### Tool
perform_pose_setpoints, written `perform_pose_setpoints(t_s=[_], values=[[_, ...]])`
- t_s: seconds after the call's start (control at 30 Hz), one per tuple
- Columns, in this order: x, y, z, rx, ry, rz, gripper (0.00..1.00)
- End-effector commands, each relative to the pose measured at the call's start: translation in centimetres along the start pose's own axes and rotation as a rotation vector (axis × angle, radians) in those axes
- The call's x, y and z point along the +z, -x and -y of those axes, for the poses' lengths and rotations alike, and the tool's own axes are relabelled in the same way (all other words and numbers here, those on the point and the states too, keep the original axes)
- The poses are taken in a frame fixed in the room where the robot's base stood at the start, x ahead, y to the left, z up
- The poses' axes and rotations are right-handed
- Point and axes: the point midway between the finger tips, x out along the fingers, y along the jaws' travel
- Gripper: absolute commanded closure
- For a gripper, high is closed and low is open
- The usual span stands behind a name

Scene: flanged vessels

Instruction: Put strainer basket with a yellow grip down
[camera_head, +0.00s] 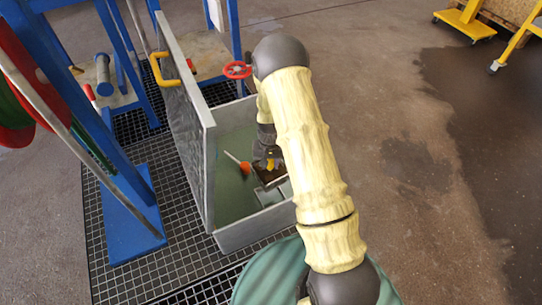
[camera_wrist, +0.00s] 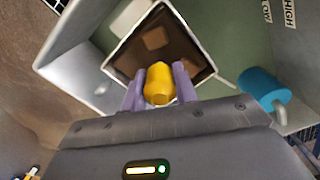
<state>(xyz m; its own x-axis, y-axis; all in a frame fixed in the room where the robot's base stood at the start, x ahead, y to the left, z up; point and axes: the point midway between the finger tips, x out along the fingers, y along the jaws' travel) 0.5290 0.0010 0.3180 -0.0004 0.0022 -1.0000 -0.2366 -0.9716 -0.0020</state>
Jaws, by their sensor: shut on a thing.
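The strainer basket (camera_wrist: 203,50) is square with a pale rim, and a dark brown inside with lighter brown blocks in it. Its yellow grip (camera_wrist: 158,84) stands between the two purple fingers of my gripper (camera_wrist: 159,92), which is shut on it. In the head view the basket (camera_head: 270,175) is inside the open grey tank (camera_head: 257,231), near the tank's right side, below my gripper (camera_head: 268,163). My arm hides part of it. I cannot tell whether the basket touches the tank floor.
The tank lid (camera_head: 186,117) with a yellow handle (camera_head: 172,69) stands open on the left. An orange float (camera_head: 246,168) on a white rod lies left of the basket. A blue cylinder (camera_wrist: 264,87) and level labels (camera_wrist: 289,12) are at right in the wrist view. A red handwheel (camera_head: 237,70) stands behind.

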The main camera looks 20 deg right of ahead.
Motion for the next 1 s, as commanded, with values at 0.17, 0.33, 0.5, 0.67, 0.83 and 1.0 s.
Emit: perform_pose_setpoints(t_s=[0.17, 0.33, 0.5, 0.67, 0.83, 1.0], values=[[0.2, 8.5, 0.0, -0.002, 0.081, -0.005, 1.00], [0.8, 14.9, -0.1, -0.001, 0.159, -0.004, 1.00], [1.3, 19.2, -0.3, 0.001, 0.218, -0.002, 1.00], [1.5, 20.2, -0.4, 0.002, 0.240, -0.001, 1.00], [1.5, 20.1, -0.4, 0.002, 0.240, -0.001, 1.00], [1.5, 20.1, -0.4, 0.002, 0.239, -0.001, 1.00]])
